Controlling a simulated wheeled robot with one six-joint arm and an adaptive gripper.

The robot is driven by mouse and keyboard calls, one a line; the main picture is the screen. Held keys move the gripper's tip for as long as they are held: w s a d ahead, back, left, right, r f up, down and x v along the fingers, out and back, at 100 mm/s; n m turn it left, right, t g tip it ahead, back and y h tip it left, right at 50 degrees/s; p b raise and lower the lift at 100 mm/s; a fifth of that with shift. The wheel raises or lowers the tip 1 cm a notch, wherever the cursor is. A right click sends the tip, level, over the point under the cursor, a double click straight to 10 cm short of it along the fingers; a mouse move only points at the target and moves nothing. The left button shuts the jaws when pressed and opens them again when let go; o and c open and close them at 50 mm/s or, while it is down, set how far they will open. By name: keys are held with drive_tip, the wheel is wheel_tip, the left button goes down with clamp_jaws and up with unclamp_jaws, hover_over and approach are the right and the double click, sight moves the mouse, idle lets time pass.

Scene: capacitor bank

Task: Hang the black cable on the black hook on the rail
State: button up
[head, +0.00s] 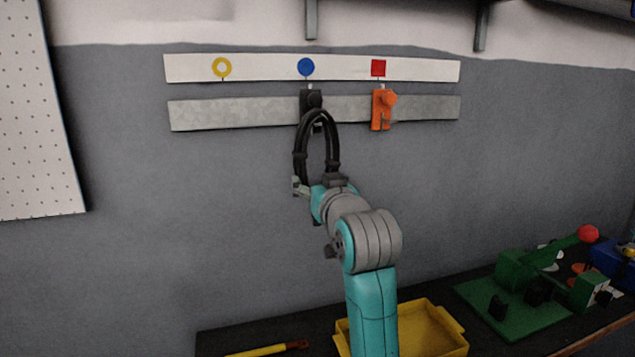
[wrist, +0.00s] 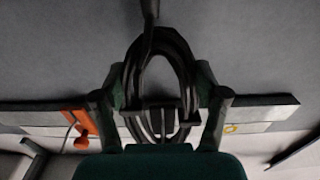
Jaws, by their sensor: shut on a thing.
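The black cable (head: 300,150) is a coiled loop, standing upright in front of the rail in the head view. My gripper (head: 317,178) is shut on its lower part, and the wrist view shows the coil (wrist: 180,52) between my two fingers (wrist: 160,95). The black hook (head: 312,100) is on the grey rail (head: 235,112), below the blue dot. The top of the loop overlaps the hook's lower end in the head view. I cannot tell whether the cable touches the hook or goes around it.
An orange hook (head: 381,110) sits close to the right on the same rail. A white strip (head: 265,68) with yellow, blue and red marks runs above. Below are a yellow tray (head: 440,330) and a green fixture (head: 515,305) on the dark bench. The wall left of the cable is clear.

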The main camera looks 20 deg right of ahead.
drive_tip(key=shift+w+f, duration=0.2)
drive_tip(key=shift+f, duration=0.4)
drive_tip(key=o, duration=1.4)
drive_tip(key=shift+w, duration=0.1)
drive_tip(key=shift+r, duration=0.15)
